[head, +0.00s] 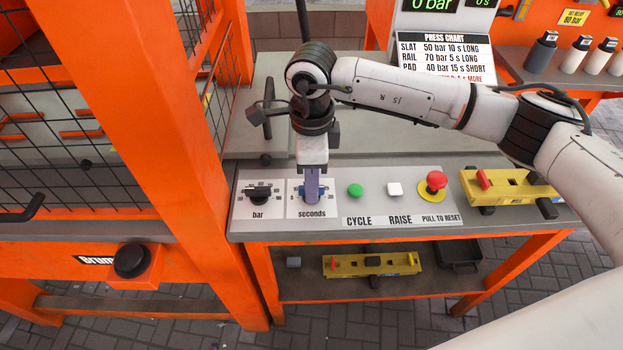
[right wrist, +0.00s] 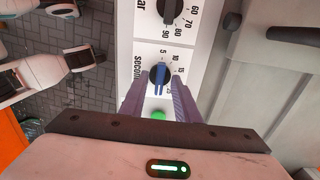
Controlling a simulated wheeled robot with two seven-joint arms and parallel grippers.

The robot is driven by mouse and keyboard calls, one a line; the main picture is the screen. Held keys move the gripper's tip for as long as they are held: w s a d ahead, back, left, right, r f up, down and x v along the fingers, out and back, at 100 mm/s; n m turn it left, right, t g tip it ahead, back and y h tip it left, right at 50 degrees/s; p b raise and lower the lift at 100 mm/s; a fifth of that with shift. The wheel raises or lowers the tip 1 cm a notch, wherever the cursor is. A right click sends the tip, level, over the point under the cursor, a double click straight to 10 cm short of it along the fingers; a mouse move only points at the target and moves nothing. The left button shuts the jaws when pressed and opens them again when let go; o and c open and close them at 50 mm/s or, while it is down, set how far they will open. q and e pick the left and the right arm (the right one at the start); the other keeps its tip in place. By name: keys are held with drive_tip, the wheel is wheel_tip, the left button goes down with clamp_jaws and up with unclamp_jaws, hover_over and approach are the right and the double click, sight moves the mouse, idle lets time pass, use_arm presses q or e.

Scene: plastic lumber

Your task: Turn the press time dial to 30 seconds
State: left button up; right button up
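The press time dial (head: 317,190), labelled "seconds", is a round black knob with a blue bar on a white plate on the grey control bench. It also shows in the right wrist view (right wrist: 158,76), with the marks 5, 10 and 15 along its upper right edge. Its blue bar runs roughly up and down in that view; I cannot read which mark it points to. My right gripper (head: 312,198) reaches down over the dial. Its two purple fingers (right wrist: 159,88) stand apart on either side of the blue bar, with gaps showing.
The bar dial (head: 258,194) is close on the left. The green cycle button (head: 355,190), white raise button (head: 395,188) and red stop button (head: 436,181) lie to the right. An orange post (head: 160,100) stands left of the bench. A press chart (head: 445,58) stands behind.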

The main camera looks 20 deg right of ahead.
wheel_tip(320, 180, up, 10)
drive_tip(key=b, duration=0.1)
drive_tip(key=shift+r, duration=0.15)
idle(0.4)
drive_tip(key=shift+s, duration=0.1)
